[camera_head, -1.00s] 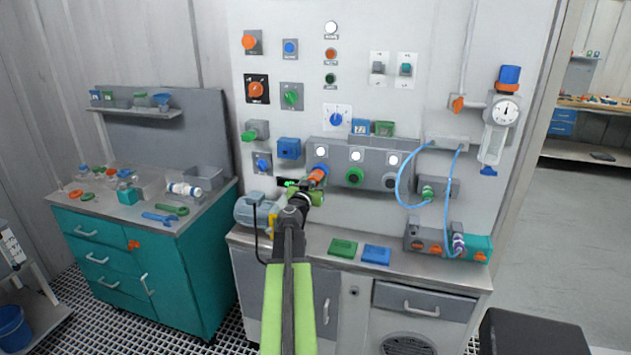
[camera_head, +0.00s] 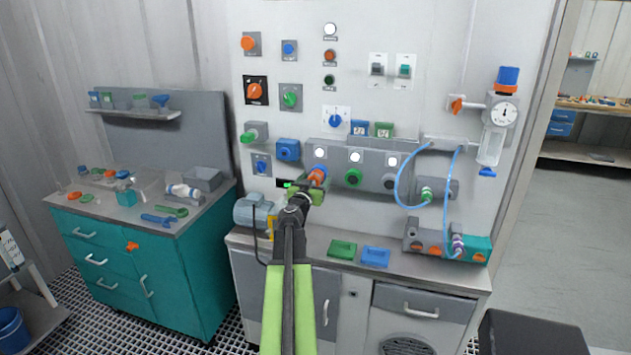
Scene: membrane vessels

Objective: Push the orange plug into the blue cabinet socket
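The orange plug (camera_head: 317,176) shows just beyond the tip of my gripper (camera_head: 309,190), at the leftmost socket of the grey panel on the wall cabinet. My green-and-black gripper appears shut on the plug, though its fingers are small and partly overlapped by the wrist. The blue cabinet socket (camera_head: 320,167) shows only as a small blue edge around the plug's far end; the plug and gripper hide the rest. The plug points into the socket and looks in contact with it; I cannot tell how deep it sits.
A green socket (camera_head: 353,177) and a grey one (camera_head: 389,182) sit to the right. A grey-blue motor (camera_head: 254,212) stands left of my arm. Green (camera_head: 342,249) and blue (camera_head: 376,257) trays lie on the counter. A blue hose (camera_head: 401,184) loops at right.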

